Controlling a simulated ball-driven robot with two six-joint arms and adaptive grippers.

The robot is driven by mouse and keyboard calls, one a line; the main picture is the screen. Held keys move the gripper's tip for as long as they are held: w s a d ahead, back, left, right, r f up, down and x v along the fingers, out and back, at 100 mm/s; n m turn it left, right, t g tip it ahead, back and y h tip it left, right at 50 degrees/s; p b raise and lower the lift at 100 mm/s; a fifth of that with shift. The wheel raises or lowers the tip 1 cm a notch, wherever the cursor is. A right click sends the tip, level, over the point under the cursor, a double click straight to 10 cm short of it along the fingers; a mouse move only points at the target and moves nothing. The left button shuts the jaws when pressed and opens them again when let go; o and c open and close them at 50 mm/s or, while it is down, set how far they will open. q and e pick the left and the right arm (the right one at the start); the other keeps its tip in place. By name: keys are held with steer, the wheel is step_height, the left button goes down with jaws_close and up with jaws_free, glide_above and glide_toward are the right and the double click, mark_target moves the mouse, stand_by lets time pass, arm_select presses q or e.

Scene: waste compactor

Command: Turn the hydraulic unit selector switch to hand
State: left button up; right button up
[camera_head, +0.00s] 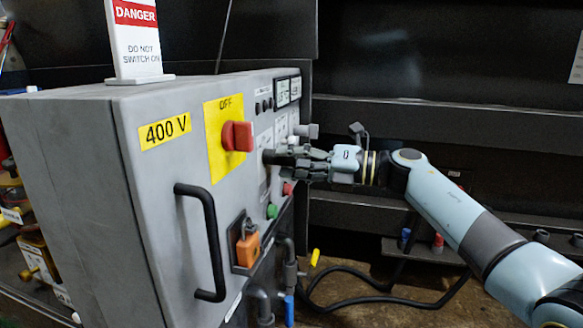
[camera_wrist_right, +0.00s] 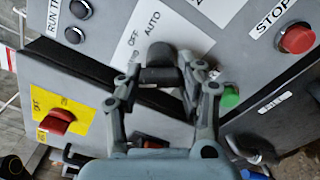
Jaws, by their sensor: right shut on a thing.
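The selector switch (camera_wrist_right: 160,56) is a dark knob on a white label plate reading OFF and AUTO; part of its lettering is hidden by the gripper. It sits on the front of the grey hydraulic unit cabinet (camera_head: 75,180). My right gripper (camera_head: 277,157) reaches in from the right and is shut on the knob. In the wrist view the fingers of the right gripper (camera_wrist_right: 160,78) close from both sides on the knob's dark lever part. The exact pointing of the knob is hard to read. My left gripper is not in view.
A red main switch (camera_head: 237,136) on a yellow OFF plate is left of the gripper. A red STOP button (camera_wrist_right: 297,39) is nearby. A danger sign (camera_head: 137,40) stands on top.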

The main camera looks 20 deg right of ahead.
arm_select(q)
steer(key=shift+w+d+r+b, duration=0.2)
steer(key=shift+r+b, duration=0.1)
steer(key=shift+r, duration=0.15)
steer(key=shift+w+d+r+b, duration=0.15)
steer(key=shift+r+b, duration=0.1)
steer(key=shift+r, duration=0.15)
arm_select(e)
steer(key=shift+f+n, duration=0.2)
steer(key=shift+n, duration=0.9)
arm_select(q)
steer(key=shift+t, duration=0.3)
arm_select(e)
steer(key=o, duration=1.2)
steer(key=shift+r, duration=0.1)
steer(key=v, duration=1.2)
